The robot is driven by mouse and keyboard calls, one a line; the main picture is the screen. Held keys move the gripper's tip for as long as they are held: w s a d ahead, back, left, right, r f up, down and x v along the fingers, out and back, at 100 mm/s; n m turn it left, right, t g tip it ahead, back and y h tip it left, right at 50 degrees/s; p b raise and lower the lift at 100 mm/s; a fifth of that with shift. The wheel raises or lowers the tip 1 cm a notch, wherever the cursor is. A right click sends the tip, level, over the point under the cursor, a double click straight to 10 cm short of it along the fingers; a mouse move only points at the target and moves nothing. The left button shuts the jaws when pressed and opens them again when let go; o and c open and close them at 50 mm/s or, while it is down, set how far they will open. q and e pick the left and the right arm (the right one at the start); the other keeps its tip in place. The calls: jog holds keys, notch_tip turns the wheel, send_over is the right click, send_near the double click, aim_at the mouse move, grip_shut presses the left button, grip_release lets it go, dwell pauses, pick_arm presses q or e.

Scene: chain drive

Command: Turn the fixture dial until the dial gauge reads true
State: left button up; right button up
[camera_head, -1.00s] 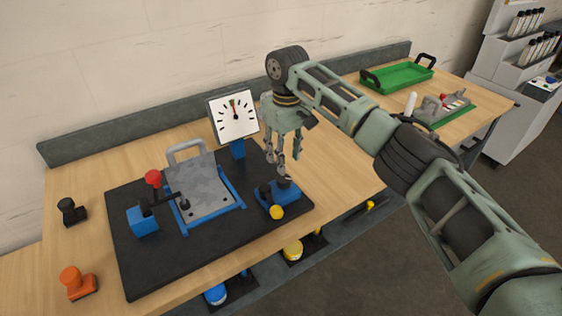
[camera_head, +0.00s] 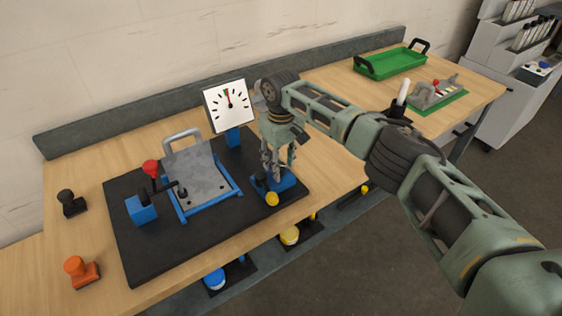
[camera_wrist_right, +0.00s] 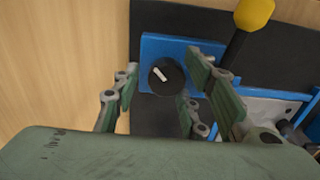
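The fixture dial (camera_wrist_right: 166,76) is a round black knob with a white pointer mark, set on a blue block (camera_wrist_right: 150,50) in the right wrist view. The block (camera_head: 285,182) also shows at the right of the black board in the head view. My right gripper (camera_head: 275,174) is open and points down over the block, hiding the dial there. In the wrist view its fingers stand apart on either side of the dial; contact cannot be told. The dial gauge (camera_head: 230,104) is a white square face with its needle near the top, close to a red mark. My left gripper is out of view.
A yellow-ended lever (camera_head: 271,199) stands beside the dial block. A grey plate (camera_head: 198,178) in a blue frame and a red-knobbed clamp (camera_head: 151,167) share the black board (camera_head: 140,260). Stamp-like black (camera_head: 70,202) and orange (camera_head: 80,270) objects lie left. A green tray (camera_head: 392,65) is far right.

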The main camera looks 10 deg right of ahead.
jog(key=c, duration=0.9)
jog(key=shift+w+a+r+n+p, duration=0.1)
jog(key=shift+r+n+p, duration=0.15)
jog(key=shift+n+p, duration=0.6)
grip_shut()
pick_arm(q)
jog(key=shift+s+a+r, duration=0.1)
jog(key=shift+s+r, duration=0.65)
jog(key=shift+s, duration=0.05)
pick_arm(e)
jog(key=shift+w+n, duration=0.1)
jog(key=shift+n, duration=0.85)
jog(key=o, duration=0.9)
grip_release()
jog(key=shift+w, duration=0.1)
jog(key=shift+c, duration=0.2)
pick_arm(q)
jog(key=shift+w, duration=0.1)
pick_arm(e)
jog(key=shift+o, duration=0.6)
jog(key=shift+d+f, duration=0.15)
jog(key=shift+d, duration=0.05)
